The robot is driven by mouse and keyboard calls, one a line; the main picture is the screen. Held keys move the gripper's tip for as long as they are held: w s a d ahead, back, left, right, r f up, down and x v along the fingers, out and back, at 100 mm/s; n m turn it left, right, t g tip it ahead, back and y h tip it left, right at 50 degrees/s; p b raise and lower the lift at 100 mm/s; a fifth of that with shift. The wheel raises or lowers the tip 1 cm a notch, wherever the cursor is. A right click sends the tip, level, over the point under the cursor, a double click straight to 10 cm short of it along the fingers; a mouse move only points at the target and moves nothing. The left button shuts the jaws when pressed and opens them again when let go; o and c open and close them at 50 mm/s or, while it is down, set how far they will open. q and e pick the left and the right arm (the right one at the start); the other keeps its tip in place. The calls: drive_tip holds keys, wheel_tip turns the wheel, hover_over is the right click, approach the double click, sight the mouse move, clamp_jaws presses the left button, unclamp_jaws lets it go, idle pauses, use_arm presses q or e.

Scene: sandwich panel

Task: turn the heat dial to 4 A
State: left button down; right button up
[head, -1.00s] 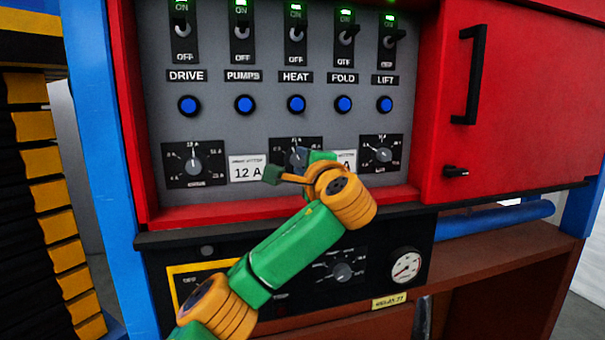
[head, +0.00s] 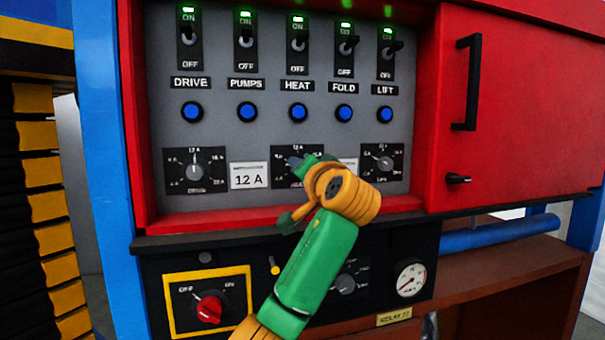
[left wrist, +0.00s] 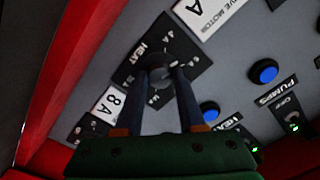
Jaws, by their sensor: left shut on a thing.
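The heat dial (left wrist: 160,73) is a dark round knob on a black plate (left wrist: 150,48) marked HEAT, upside down in the left wrist view. In the head view its plate (head: 283,155) shows below the HEAT switch, with the knob mostly hidden by my left gripper (head: 294,162). In the left wrist view, my left gripper (left wrist: 168,76) is shut on the dial, one finger on each side. I cannot read the dial's pointer. A white tag reading 8 A (left wrist: 110,104) sits beside the plate. My right gripper is not in view.
The drive dial (head: 195,171) with a 12 A tag (head: 249,176) is left of the heat dial; the lift dial (head: 384,163) is right. Blue buttons (head: 298,112) and switches with green lights are above. A red ledge (head: 230,220) runs below. A red-handled switch (head: 209,307) is lower left.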

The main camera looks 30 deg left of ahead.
use_arm(q)
drive_tip(key=n, duration=0.4)
drive_tip(key=shift+f, duration=0.2)
drive_tip(key=shift+r+n, duration=0.1)
drive_tip(key=shift+n, duration=2)
drive_tip(key=c, duration=0.5)
unclamp_jaws()
drive_tip(key=shift+r, duration=0.1)
drive_tip(key=shift+s+d, duration=0.1)
drive_tip(key=shift+d, duration=0.05)
drive_tip(key=b+v, duration=0.4)
drive_tip(key=v, duration=0.2)
drive_tip(key=shift+d, duration=0.15)
drive_tip(key=shift+s+d, duration=0.15)
drive_tip(key=shift+s, duration=0.05)
